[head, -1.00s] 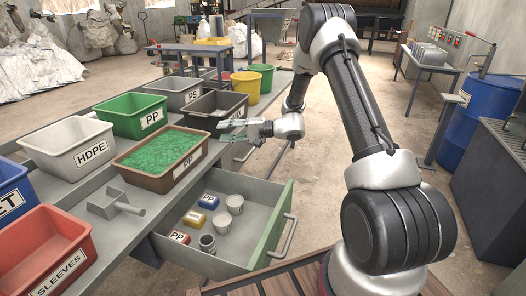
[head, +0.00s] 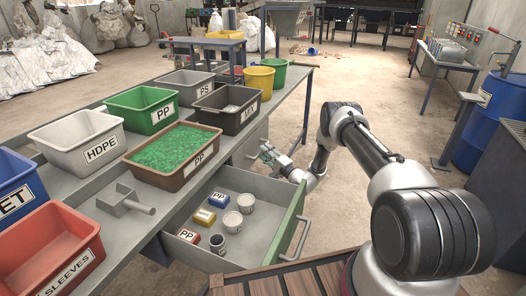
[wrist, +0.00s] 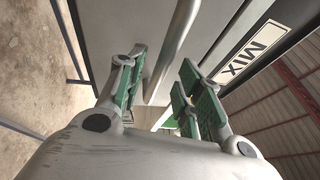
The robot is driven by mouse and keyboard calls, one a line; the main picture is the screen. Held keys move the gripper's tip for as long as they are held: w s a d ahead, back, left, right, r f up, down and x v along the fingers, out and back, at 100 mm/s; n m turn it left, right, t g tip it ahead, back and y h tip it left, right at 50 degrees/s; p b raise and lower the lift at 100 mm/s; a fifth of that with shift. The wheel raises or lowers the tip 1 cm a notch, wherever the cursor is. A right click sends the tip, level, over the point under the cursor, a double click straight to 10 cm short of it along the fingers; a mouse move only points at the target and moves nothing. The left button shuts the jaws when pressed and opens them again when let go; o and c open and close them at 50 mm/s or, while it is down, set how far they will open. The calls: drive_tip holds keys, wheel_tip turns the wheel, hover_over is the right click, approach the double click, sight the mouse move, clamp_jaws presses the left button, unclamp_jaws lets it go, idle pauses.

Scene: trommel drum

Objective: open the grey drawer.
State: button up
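The grey drawer (head: 249,146) is a closed grey front under the table edge, beyond an open drawer. Its front also fills the upper middle of the wrist view (wrist: 118,35). Its grey bar handle (wrist: 176,48) runs down from the top of the wrist view to the space between my fingers. My gripper (head: 268,153) is in front of this drawer; in the wrist view (wrist: 160,95) its green-padded fingers are apart, one on each side of the handle's lower end. I cannot tell whether a pad touches the bar.
An open drawer with a green front (head: 288,225) holds cups and small coloured boxes; it juts out just nearer than my gripper. Bins, including a dark MIX bin (head: 228,118), stand on the table above. Open floor (head: 345,90) lies beyond.

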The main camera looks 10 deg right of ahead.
drive_tip(key=shift+x, duration=1.2)
drive_tip(key=shift+c, duration=0.3)
clamp_jaws()
